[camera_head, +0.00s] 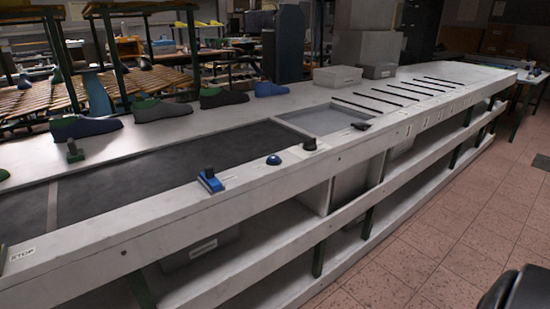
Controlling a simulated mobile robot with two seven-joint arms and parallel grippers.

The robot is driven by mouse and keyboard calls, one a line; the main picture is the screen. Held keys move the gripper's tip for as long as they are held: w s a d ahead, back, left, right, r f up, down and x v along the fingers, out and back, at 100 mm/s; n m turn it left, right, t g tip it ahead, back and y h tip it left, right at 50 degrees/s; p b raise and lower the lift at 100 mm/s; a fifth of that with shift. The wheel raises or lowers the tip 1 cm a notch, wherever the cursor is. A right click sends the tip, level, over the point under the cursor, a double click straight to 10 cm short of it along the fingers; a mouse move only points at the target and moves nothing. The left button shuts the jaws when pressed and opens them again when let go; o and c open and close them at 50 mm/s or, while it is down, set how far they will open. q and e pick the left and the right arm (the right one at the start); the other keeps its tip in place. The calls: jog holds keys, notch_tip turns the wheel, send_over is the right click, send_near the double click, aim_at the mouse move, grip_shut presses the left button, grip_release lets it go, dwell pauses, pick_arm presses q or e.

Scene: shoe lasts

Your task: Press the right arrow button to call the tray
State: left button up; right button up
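Several controls sit along the front edge of a long white bench. A flat dark piece (361,126) lies further right. No arrow mark is readable on any of them, so I cannot tell which is the right arrow button. A shallow grey tray-like recess (322,120) is set in the bench top. Neither of my grippers can be made out in view.
The white bench (130,235) has a dark belt-like strip (150,178) and a STOP label (22,254) at the left. Several shoe lasts, one blue and green (85,127), line its back. Grey boxes (338,76) stand behind.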

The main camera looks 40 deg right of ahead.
jog(key=shift+c, duration=0.2)
grip_shut()
dwell(1.6)
